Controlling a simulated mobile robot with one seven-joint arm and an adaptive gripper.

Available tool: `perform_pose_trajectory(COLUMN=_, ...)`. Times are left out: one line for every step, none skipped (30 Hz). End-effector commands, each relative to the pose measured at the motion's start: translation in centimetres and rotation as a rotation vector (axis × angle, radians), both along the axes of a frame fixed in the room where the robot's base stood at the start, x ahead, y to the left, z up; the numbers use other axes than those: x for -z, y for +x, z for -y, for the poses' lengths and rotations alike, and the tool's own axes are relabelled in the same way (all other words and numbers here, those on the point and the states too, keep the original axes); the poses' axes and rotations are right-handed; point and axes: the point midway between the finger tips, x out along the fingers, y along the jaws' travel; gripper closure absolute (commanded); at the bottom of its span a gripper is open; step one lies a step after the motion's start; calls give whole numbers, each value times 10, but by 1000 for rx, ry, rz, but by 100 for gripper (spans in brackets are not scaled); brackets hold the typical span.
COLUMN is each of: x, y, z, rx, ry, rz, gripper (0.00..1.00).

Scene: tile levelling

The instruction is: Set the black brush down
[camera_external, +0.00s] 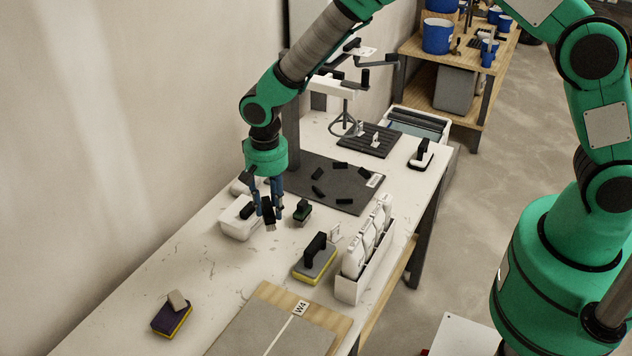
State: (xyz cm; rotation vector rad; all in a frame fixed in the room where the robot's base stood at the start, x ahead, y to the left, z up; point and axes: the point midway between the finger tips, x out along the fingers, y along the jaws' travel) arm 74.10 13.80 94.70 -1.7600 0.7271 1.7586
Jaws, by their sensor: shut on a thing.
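My gripper (269,212) points down over the white worktable and is shut on the black brush (270,226). The brush is small and dark with pale bristles at its lower end. It is held upright between the fingers, which hide part of it. I cannot tell whether the bristles touch the tabletop (228,270).
A black-handled yellow sponge float (316,259) and a white rack of bottles (362,260) are further right. A dark mat (328,180) lies behind. The front left tabletop is largely clear around a purple-yellow sponge (171,316).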

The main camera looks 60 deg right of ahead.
Motion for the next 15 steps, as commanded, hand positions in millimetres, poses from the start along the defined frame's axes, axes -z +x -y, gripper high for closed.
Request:
perform_pose_trajectory(x=0, y=0, z=0, rx=0, ry=0, rz=0, gripper=100)
perform_pose_trajectory(x=0, y=0, z=0, rx=0, ry=0, rz=0, gripper=100)
perform_pose_trajectory(x=0, y=0, z=0, rx=0, ry=0, rz=0, gripper=100)
perform_pose_trajectory(x=0, y=0, z=0, rx=0, ry=0, rz=0, gripper=100)
perform_pose_trajectory(x=1, y=0, z=0, rx=0, ry=0, rz=0, gripper=100)
perform_pose_trajectory(x=3, y=0, z=0, rx=0, ry=0, rz=0, gripper=100)
perform_pose_trajectory(x=5, y=0, z=0, rx=0, ry=0, rz=0, gripper=100)
perform_pose_trajectory(x=8, y=0, z=0, rx=0, ry=-1, rz=-1, gripper=100)
perform_pose_trajectory(x=12, y=0, z=0, rx=0, ry=0, rz=0, gripper=100)
perform_pose_trajectory(x=16, y=0, z=0, rx=0, ry=0, rz=0, gripper=100)
perform_pose_trajectory(x=20, y=0, z=0, rx=0, ry=0, rz=-1, gripper=100)
perform_pose_trajectory(x=26, y=0, z=0, rx=-1, ry=-1, rz=-2, gripper=100)
perform_pose_trajectory(x=31, y=0, z=0, rx=-1, ry=0, rz=-3, gripper=100)
perform_pose_trajectory(x=35, y=0, z=0, rx=-1, ry=-1, rz=-2, gripper=100)
perform_pose_trajectory(x=41, y=0, z=0, rx=-1, ry=0, rz=-1, gripper=100)
